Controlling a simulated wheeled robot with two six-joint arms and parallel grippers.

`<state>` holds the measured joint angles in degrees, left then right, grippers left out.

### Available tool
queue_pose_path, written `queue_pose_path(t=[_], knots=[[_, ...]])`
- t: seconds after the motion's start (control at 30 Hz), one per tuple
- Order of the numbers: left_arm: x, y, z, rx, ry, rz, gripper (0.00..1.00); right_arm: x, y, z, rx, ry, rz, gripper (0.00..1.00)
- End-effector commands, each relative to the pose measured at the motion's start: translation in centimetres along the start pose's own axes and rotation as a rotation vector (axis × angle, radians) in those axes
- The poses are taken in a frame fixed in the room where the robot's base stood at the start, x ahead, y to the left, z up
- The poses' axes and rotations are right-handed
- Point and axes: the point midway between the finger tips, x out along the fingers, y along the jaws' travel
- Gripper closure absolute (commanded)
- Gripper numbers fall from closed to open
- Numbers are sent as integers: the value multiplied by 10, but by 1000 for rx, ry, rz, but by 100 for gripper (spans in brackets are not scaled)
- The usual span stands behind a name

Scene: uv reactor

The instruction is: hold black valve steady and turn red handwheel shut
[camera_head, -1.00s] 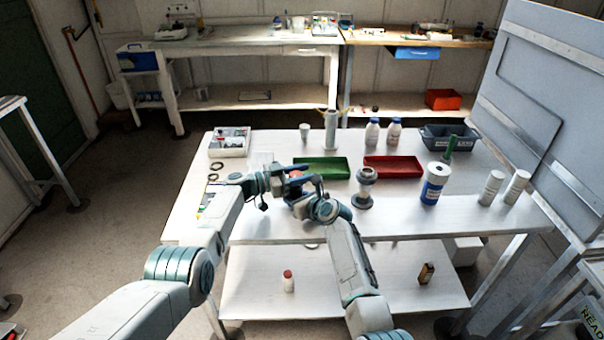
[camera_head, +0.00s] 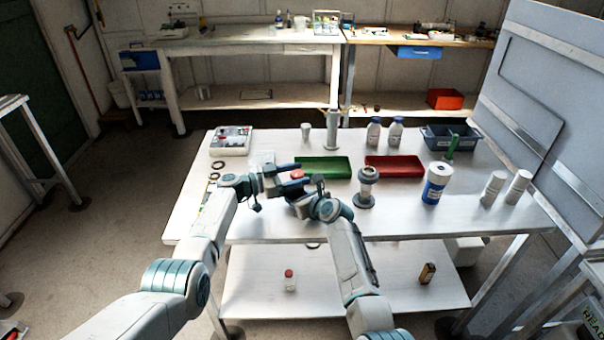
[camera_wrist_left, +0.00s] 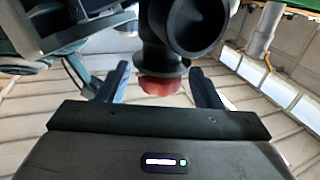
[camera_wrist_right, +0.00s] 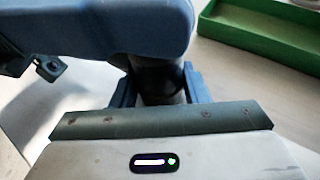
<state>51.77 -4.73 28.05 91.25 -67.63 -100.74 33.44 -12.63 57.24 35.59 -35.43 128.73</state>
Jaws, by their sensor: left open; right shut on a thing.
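The red handwheel (camera_head: 297,174) shows between my two grippers over the left part of the white table. In the left wrist view, the red handwheel (camera_wrist_left: 160,85) sits under the black valve (camera_wrist_left: 190,25). My left gripper (camera_head: 283,178) is open, with one finger on each side of the handwheel and a gap to each. My right gripper (camera_head: 306,190) is shut on the black valve. In the right wrist view its fingers close on the dark valve body (camera_wrist_right: 158,82), and my blue left gripper covers its upper part. In the head view my grippers mostly hide the valve.
A green tray (camera_head: 322,160) lies right behind the grippers, with a red tray (camera_head: 394,160) farther right. A grey flanged piece (camera_head: 367,188) stands just right of my right gripper. Dark rings (camera_head: 216,166) lie at the table's left.

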Motion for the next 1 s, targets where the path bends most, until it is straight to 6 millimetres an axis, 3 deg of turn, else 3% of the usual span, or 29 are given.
queue_pose_path(t=[0.33,0.8,1.0], knots=[[-48,0,1,1,-1,0,41,0,0,1,0,-1,0,90],[-53,1,2,-7,-3,-3,41,0,0,0,0,-1,0,90],[-59,10,10,-86,-22,-66,41,0,0,0,0,-1,0,90]])
